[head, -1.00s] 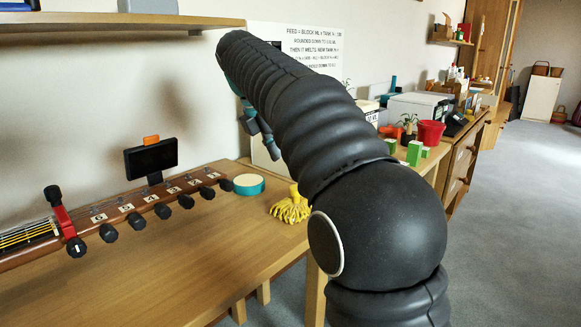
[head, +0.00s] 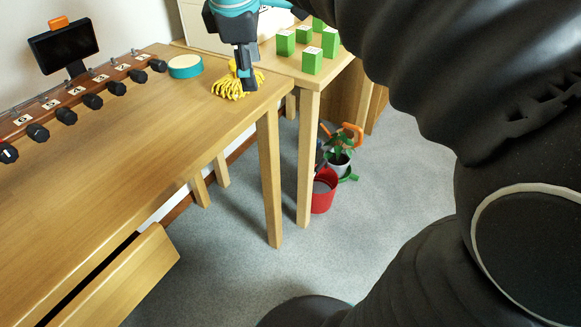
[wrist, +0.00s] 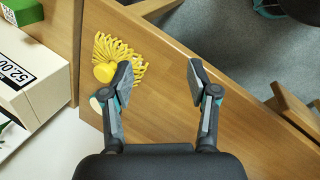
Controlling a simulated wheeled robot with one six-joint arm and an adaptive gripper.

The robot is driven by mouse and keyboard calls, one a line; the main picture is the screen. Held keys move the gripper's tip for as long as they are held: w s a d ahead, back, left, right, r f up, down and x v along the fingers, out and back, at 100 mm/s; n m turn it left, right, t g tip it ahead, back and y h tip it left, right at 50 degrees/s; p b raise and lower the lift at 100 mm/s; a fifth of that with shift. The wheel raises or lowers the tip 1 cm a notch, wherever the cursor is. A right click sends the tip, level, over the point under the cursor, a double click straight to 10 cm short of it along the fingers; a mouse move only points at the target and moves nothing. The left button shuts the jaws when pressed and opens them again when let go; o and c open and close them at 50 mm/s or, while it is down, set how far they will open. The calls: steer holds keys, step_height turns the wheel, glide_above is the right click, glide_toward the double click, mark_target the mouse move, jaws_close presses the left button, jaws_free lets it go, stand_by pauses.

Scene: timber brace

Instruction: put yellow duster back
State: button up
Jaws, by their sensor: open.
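The yellow duster (head: 228,88), with its mop-like strands, lies on the wooden table near its far right corner. In the wrist view the duster (wrist: 104,54) has a round yellow knob amid its fanned strands. My gripper (head: 246,84) points down at the duster in the head view and hides part of it. In the wrist view my gripper (wrist: 160,80) is open, and its left finger overlaps the duster's right edge. The right finger is over bare wood, and nothing is between the fingers. I cannot tell whether a finger touches the duster.
A teal round tin (head: 186,66) sits left of the duster. A wooden rail with black knobs (head: 92,101) runs along the table's back. Green blocks (head: 312,60) stand on the adjoining table. A drawer (head: 126,280) stands open below. A red bucket (head: 323,192) is on the floor.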

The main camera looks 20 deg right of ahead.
steer(key=s+f+m+t+y, duration=0.2)
steer(key=s+f+m, duration=1.1)
steer(key=s+f, duration=0.3)
steer(key=shift+s+d+f, duration=0.25)
steer(key=shift+s+d, duration=0.05)
steer(key=shift+d, duration=0.05)
